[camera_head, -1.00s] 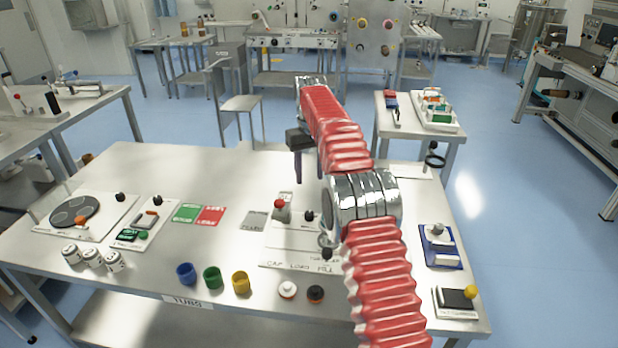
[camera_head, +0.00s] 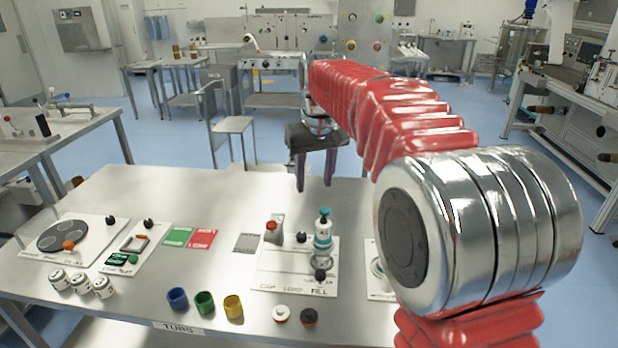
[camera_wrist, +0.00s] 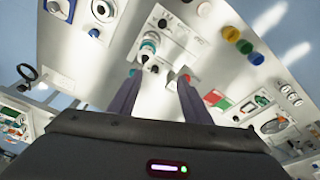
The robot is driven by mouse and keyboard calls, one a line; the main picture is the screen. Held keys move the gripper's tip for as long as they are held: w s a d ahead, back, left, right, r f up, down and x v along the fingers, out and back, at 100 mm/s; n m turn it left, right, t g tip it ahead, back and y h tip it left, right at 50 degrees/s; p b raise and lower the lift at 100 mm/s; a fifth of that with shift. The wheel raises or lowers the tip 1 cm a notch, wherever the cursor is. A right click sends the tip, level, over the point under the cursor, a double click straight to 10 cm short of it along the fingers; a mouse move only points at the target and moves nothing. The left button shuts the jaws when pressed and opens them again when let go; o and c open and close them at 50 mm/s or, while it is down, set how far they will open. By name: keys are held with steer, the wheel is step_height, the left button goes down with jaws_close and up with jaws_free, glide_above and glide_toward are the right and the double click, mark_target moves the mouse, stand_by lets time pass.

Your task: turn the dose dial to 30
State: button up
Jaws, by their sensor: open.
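A round grey dial, likely the dose dial, sits on a white plate (camera_head: 378,290) right of the filling station. My arm hides most of it in the head view. In the wrist view the dial (camera_wrist: 103,10) shows at the top edge; its marks are too small to read. My gripper (camera_head: 315,175) is open and empty, fingers pointing down, raised above the table's far part. In the wrist view its fingertips (camera_wrist: 158,76) are apart, with the dial beyond them to the upper left, not touched.
The filling station (camera_head: 268,278) carries a teal-and-white upright part (camera_head: 323,238) beside the dial plate. Blue, green and yellow cups (camera_head: 232,307) stand along the front edge. A turntable plate (camera_head: 62,238) is at left. The table's back left is clear.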

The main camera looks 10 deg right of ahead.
steer(key=s+r+t, duration=0.1)
steer(key=s+r, duration=0.1)
steer(key=s, duration=0.8)
steer(key=s+f+t, duration=0.1)
steer(key=s+f, duration=0.4)
steer(key=s, duration=0.6)
steer(key=s+f+m+t, duration=0.1)
steer(key=s+f, duration=0.3)
steer(key=s, duration=0.6)
steer(key=shift+s+d+f, duration=0.15)
steer(key=shift+s+f, duration=0.2)
steer(key=shift+s, duration=0.05)
steer(key=shift+c, duration=0.6)
steer(key=shift+c, duration=0.8)
steer(key=shift+d, duration=0.1)
steer(key=shift+c, duration=0.2)
